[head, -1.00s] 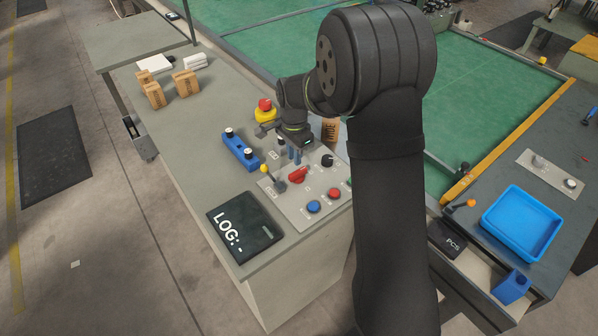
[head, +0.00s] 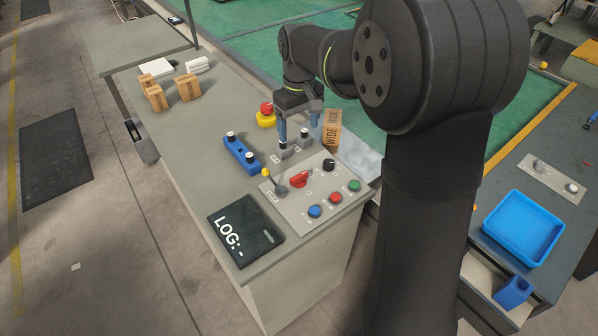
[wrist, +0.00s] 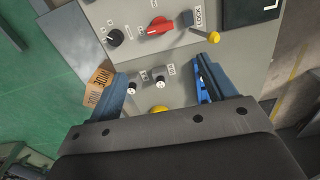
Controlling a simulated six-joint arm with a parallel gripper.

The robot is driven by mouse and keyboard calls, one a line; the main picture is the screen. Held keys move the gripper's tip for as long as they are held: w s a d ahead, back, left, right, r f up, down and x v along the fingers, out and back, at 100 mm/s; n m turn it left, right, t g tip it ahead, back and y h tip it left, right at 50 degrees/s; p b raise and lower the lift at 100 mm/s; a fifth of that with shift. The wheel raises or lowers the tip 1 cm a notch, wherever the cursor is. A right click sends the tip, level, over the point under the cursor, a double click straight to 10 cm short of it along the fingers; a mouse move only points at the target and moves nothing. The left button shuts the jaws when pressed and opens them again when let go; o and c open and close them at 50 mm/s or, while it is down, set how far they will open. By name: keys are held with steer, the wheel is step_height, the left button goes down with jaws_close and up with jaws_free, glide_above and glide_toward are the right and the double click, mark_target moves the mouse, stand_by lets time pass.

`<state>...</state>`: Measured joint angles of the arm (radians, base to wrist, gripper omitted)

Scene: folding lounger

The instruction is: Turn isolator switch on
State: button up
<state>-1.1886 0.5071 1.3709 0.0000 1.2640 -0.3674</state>
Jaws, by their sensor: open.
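The grey control panel (head: 312,205) lies on the near end of the bench. A red rotary handle (head: 300,179), the likely isolator switch, sits mid-panel; it also shows in the wrist view (wrist: 159,27). Its label is too small to read. My gripper (head: 298,135) is open and empty, pointing down over the panel's far edge, behind the red handle and apart from it. In the wrist view, two small knobs (wrist: 147,79) show between my open fingers (wrist: 161,74).
A yellow-tipped lever (head: 273,181) and black knob (head: 328,165) flank the handle. Blue (head: 314,211), red (head: 335,198) and green (head: 354,186) buttons are in front.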

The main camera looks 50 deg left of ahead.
mark_target(299, 176)
step_height(299, 176, down, 17)
steer(key=shift+f, duration=0.15)
stand_by(0.4)
steer(key=shift+c, duration=0.5)
steer(key=c, duration=0.9)
